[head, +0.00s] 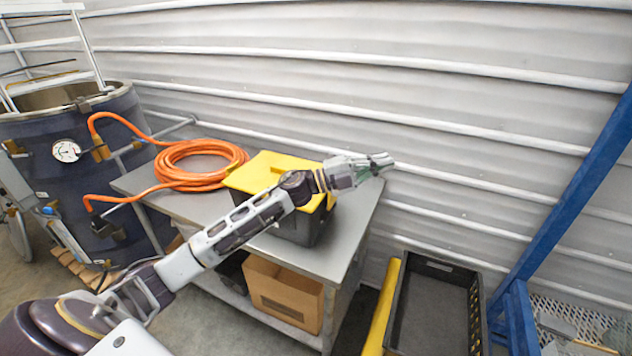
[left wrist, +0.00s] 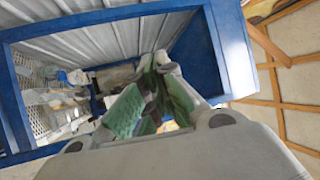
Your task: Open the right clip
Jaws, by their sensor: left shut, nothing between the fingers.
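My left gripper (head: 378,163) is shut and empty, in the air beyond the right side of the yellow-lidded black box (head: 312,228). My left arm crosses in front of the box and hides part of it. In the left wrist view my left gripper (left wrist: 157,62) shows green finger pads with the tips together. A dark blue drum (head: 75,180) with a round gauge (head: 66,151) stands at the left, far from the gripper. Small fittings show on the drum, but I cannot tell which one is the right clip. My right gripper is not in view.
A coiled orange hose (head: 200,165) lies on the grey metal table (head: 345,250). A cardboard box (head: 283,293) sits on the lower shelf. A black crate (head: 437,262) and a blue frame (head: 575,185) stand at the right. The air around the gripper is clear.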

